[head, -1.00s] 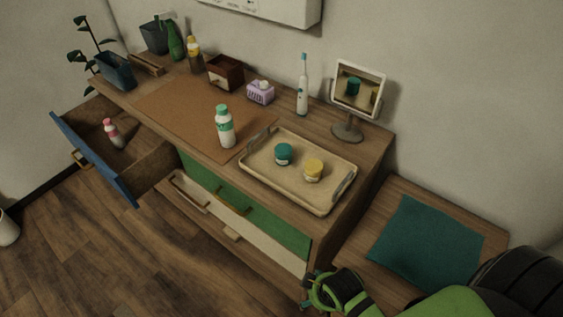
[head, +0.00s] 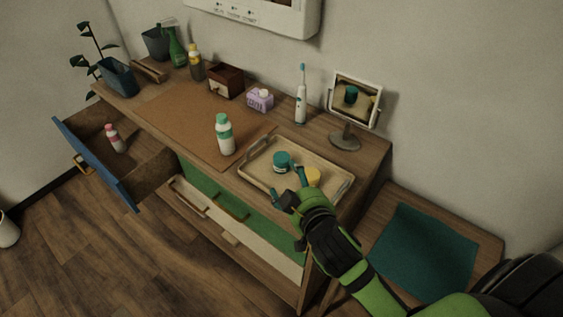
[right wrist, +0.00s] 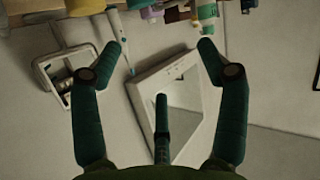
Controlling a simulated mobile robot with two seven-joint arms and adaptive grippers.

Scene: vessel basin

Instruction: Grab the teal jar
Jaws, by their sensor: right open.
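The teal jar (head: 282,161) stands upright in the beige tray (head: 257,182) on the dresser top, left of the yellow-lidded jar (head: 313,176). My right gripper (head: 286,184) is over the tray's front edge, near both jars. Its fingers are spread and empty, and the yellow jar is partly hidden behind them. In the right wrist view, the open fingers (right wrist: 160,45) face the wall and mirror, with neither jar clearly visible. My left gripper is not in view.
A white-and-teal bottle (head: 225,136) stands left of the tray. A round-based mirror (head: 346,139), toothbrush (head: 301,100) and purple box (head: 260,100) stand behind. The blue-fronted drawer (head: 100,165) is pulled out at left. A teal cloth (head: 423,252) lies at lower right.

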